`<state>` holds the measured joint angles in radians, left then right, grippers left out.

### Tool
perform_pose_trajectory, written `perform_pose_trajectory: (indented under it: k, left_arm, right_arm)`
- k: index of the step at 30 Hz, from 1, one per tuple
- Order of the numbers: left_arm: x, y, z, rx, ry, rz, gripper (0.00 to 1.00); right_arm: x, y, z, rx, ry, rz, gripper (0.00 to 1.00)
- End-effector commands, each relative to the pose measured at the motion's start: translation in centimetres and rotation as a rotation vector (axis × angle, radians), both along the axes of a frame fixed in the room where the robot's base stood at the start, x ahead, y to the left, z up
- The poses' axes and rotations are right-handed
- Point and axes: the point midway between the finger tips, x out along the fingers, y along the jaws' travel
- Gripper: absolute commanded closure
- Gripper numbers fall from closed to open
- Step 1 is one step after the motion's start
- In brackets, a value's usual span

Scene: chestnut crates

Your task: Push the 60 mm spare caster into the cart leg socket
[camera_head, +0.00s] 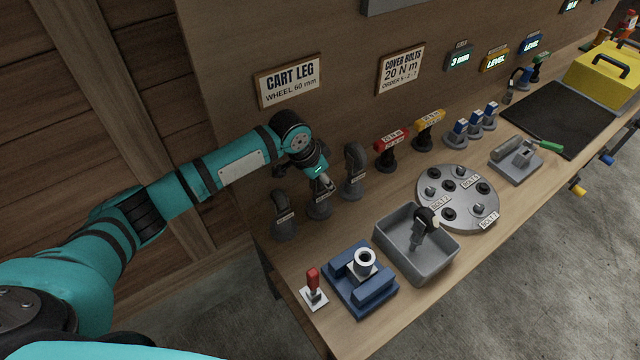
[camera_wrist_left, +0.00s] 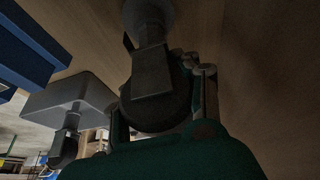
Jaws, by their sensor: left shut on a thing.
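Three dark casters stand in a row at the back left of the bench: a left one (camera_head: 283,220), a middle one (camera_head: 318,208) and a right one (camera_head: 355,175). Their small labels are too small to read. My left gripper (camera_head: 326,185) is at the top of the middle caster and shut on it. In the left wrist view the held caster (camera_wrist_left: 155,100) fills the space between the fingers, its far end close to a round dark base (camera_wrist_left: 148,14). The cart leg socket (camera_head: 365,257) is a pale ring in a blue block (camera_head: 346,288), empty and in front of the casters. My right gripper is out of view.
A grey bin (camera_head: 393,247) holding a dark caster-like part (camera_head: 424,222) stands right of the blue block. A red-handled tool (camera_head: 313,285) is at the block's left. A round bolt plate (camera_head: 440,180) and red and yellow tools (camera_head: 388,145) are farther right.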

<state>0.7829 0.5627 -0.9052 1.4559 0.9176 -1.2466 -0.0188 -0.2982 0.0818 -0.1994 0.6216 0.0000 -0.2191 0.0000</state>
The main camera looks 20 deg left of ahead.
Motion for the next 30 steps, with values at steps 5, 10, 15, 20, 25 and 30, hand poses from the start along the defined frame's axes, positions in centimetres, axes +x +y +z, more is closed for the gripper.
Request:
perform_pose_trajectory:
  k: [5,10,15,20,25,30]
  left_arm:
    - [0.1,0.0,0.8,-0.001,-0.004,-0.001,1.0]
    - [0.2,-0.1,3.7,-0.002,-0.008,-0.001,1.0]
    - [0.2,-0.1,7.1,-0.002,-0.007,-0.001,1.0]
    - [0.1,-0.1,9.3,-0.002,-0.005,-0.001,1.0]
    - [0.1,0.0,10.1,-0.001,-0.002,0.0,1.0]
    - [0.1,0.0,10.1,-0.001,-0.002,0.0,1.0]
  right_arm:
    - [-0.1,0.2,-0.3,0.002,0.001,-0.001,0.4]
    - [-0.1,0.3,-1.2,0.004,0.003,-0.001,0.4]
    - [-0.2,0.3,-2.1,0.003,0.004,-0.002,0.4]
    - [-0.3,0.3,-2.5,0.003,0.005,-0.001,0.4]
    - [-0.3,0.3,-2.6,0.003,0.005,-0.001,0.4]
    - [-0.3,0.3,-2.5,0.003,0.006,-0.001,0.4]
